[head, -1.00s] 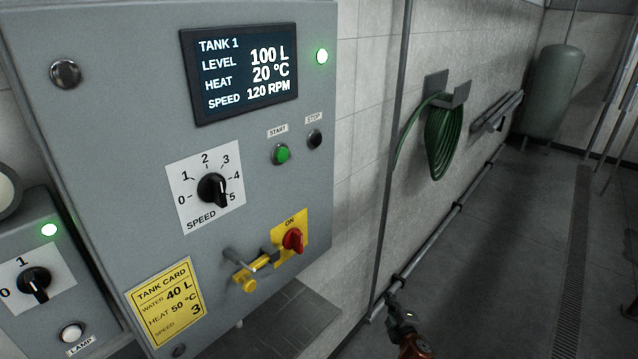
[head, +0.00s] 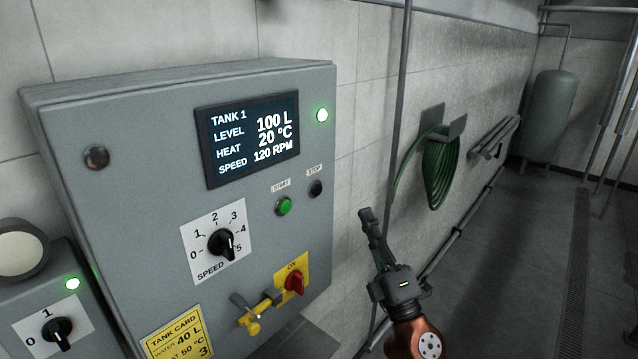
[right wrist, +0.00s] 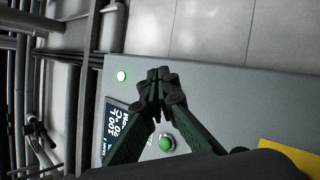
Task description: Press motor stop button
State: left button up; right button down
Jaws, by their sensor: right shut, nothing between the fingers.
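The black stop button (head: 316,188), under a STOP label, is on the right part of the grey control panel (head: 130,190). The green start button (head: 284,206) is to its lower left; it also shows in the right wrist view (right wrist: 166,143). My right gripper (head: 366,214) is shut and empty, raised to the right of the panel and apart from the stop button in the head view. In the right wrist view its fingertips (right wrist: 160,74) are together in front of the panel, and the stop button cannot be made out there. My left gripper is not in view.
The display (head: 250,138) reads 120 RPM, with a lit green lamp (head: 322,115) beside it. Below are the speed knob (head: 221,243), a red switch (head: 295,283) and a yellow latch (head: 254,318). A green hose (head: 440,170) hangs on the wall.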

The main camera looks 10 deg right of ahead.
aim_at(317, 189)
jog(key=shift+n+t+y, duration=0.4)
jog(key=shift+n+y, duration=0.3)
jog(key=shift+y, duration=0.1)
jog(key=s+r, duration=0.1)
jog(key=s+a+r, duration=0.1)
jog(key=s+r, duration=0.1)
jog(key=r, duration=0.1)
jog(key=shift+s+a, duration=0.3)
jog(key=w+a, duration=0.5)
jog(key=w, duration=0.2)
jog(key=shift+a, duration=0.2)
jog(key=shift+w+a+b, duration=0.1)
jog(key=shift+b, duration=0.2)
dwell(0.4)
jog(key=shift+w+a, duration=0.2)
jog(key=shift+w, duration=0.05)
jog(key=shift+w+a, duration=0.25)
jog(key=shift+w, duration=0.1)
dwell(1.0)
jog(key=shift+s+d, duration=0.55)
jog(key=shift+s, duration=0.2)
